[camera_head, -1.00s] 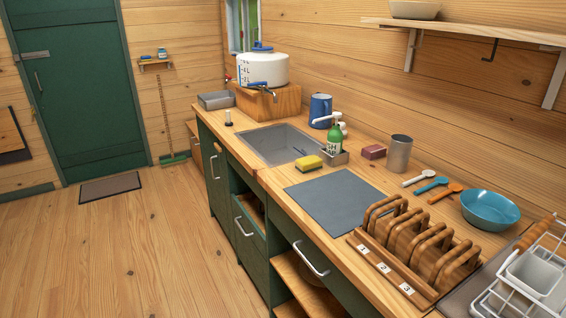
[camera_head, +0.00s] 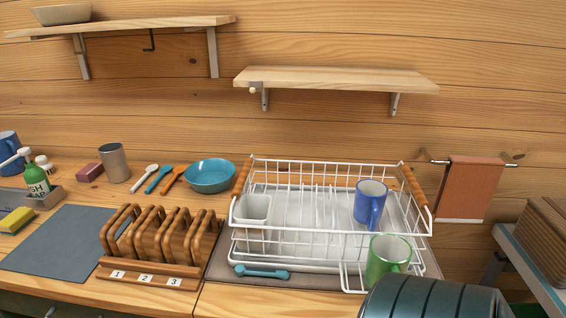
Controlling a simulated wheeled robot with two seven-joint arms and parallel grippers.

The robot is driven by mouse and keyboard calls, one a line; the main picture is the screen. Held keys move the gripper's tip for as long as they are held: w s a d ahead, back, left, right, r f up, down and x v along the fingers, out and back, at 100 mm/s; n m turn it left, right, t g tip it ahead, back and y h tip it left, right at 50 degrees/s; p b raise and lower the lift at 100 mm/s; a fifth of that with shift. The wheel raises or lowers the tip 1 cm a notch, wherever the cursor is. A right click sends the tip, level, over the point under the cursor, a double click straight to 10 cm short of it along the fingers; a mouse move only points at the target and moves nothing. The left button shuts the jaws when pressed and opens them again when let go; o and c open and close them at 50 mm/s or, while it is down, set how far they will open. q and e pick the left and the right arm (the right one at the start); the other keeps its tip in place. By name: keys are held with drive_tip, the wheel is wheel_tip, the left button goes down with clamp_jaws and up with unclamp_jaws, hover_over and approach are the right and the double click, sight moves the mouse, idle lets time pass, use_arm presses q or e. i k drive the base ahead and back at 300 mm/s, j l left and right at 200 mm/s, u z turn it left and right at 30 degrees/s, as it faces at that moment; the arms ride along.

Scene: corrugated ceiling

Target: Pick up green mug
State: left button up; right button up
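The green mug (camera_head: 384,262) is at the front right corner of the white wire dish rack (camera_head: 262,236). Its handle points right. Its lower part is partly behind the rack's front wires and a dark green ribbed object. I cannot tell whether it stands inside the rack or in a holder on its front. A blue mug (camera_head: 369,204) stands behind it in the rack. Neither of my grippers shows in this view.
The dark green ribbed object (camera_head: 435,297) sits low at front right, close to the mug. A grey-white cup (camera_head: 254,208) is in the rack's left end. A wooden plate holder (camera_head: 165,237) and a turquoise bowl (camera_head: 209,176) lie left. A shelf (camera_head: 335,79) hangs above.

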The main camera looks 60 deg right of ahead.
sight(387, 253)
drive_tip(key=z, duration=2.4)
drive_tip(key=j, duration=0.45)
drive_tip(key=k+j+z, duration=0.15)
drive_tip(key=j, duration=0.7)
drive_tip(key=k+j+z, duration=0.1)
drive_tip(key=j, duration=0.35)
drive_tip(key=k+j, duration=0.1)
drive_tip(key=j, duration=0.3)
drive_tip(key=k+j+z, duration=0.15)
drive_tip(key=j, duration=0.3)
drive_tip(key=k+j, duration=0.1)
drive_tip(key=j, duration=0.3)
